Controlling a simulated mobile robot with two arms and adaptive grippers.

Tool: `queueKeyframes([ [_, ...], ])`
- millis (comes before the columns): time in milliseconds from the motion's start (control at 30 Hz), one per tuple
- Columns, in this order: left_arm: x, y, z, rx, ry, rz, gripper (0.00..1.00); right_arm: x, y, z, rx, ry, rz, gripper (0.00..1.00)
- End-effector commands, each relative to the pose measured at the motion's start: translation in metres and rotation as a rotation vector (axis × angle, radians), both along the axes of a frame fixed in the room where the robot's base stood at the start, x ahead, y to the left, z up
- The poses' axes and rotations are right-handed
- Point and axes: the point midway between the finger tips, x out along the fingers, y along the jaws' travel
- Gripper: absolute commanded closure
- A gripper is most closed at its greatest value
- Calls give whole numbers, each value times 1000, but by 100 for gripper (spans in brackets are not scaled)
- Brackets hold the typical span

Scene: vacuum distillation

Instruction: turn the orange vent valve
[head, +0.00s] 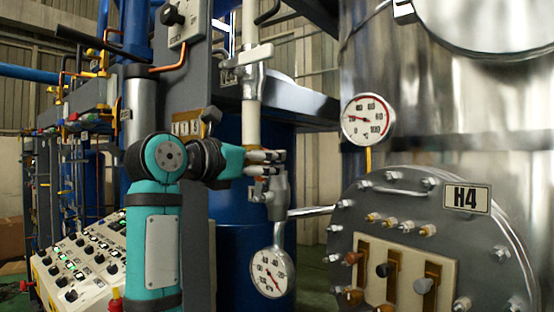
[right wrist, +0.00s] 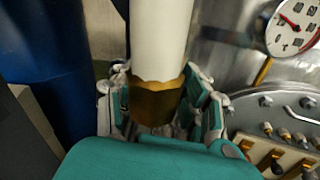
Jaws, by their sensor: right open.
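My right gripper (head: 268,163) is at the vertical white pipe (head: 251,122), above the grey fitting (head: 277,196). In the right wrist view the pipe (right wrist: 158,40) ends in a brass-orange collar (right wrist: 155,103). The open fingers of my right gripper (right wrist: 160,105) stand on both sides of this collar; I cannot tell whether they touch it. The collar may be the orange vent valve, but no handle or label on it shows. In the head view the fingers largely hide this spot. My left gripper is not in view.
A round gauge (head: 270,272) hangs below the fitting, and another gauge (head: 368,120) is on the steel vessel (head: 430,100). The H4 flange (head: 350,215) with knobs is at the right. A control panel (head: 85,262) stands at lower left, and a blue drum (head: 228,240) is behind.

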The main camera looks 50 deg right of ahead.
Motion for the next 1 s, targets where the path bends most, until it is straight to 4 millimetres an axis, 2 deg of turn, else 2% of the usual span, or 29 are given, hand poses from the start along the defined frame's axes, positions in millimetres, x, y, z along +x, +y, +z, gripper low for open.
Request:
queueKeyframes([
  [333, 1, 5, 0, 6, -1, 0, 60, 1, -1, 0, 0, 0, 2, 56],
  [700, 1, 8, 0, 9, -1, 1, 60, 1, -1, 0, 0, 0, 1, 100],
  [1000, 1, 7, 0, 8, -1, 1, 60, 1, -1, 0, 1, 0, 1, 100],
])
